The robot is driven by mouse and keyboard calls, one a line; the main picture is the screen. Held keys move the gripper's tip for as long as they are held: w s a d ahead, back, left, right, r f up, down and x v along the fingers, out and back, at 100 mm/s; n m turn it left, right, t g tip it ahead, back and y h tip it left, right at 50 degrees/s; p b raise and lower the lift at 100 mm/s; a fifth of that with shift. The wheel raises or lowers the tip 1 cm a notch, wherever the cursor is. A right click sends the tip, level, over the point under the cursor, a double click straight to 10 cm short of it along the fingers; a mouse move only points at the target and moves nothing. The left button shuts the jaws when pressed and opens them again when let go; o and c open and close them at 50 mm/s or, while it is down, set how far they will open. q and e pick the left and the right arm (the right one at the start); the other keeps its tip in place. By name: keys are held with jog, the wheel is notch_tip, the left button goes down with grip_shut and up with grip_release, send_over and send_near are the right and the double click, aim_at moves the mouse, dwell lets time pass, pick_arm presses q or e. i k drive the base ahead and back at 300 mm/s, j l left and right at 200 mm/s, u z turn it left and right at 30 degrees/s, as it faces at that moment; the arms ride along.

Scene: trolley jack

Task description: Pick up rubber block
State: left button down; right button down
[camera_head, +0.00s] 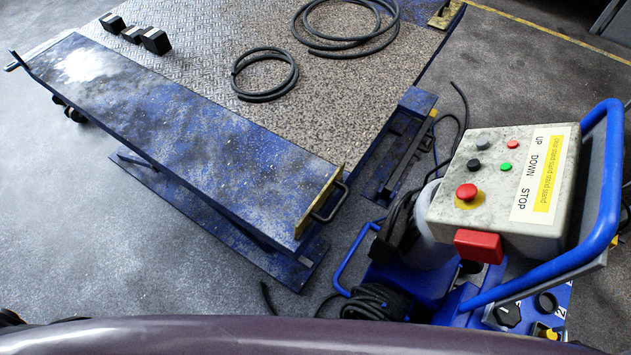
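Three small black blocks, which look like the rubber blocks, sit in a short row at the upper left of the head view. The nearest block (156,40) is at the right end of the row, the middle block (133,34) is beside it, and the far block (112,22) is at the left end. They rest on the patterned metal deck of the lift (200,30), close to its long blue ramp plate (180,125). Neither of my grippers shows in this view.
Two black hose coils, a small one (265,75) and a larger one (345,25), lie on the deck. A blue-framed trolley with a control box (500,180) stands at the right, with cables (370,300) below. Grey floor (60,200) is clear at the left.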

aim_at(113, 24)
jog(key=i+j+u, duration=0.1)
jog(key=j, duration=0.4)
jog(key=i+j, duration=0.3)
jog(key=j, duration=0.15)
jog(key=i+j+u, duration=0.15)
jog(key=j, duration=0.35)
jog(key=i+j+u, duration=0.1)
jog(key=i+j, duration=0.15)
jog(key=j, duration=0.2)
jog(key=i+j, duration=0.25)
jog(key=j, duration=0.15)
jog(key=i+j+u, duration=0.15)
jog(key=j, duration=0.3)
jog(key=i, duration=0.1)
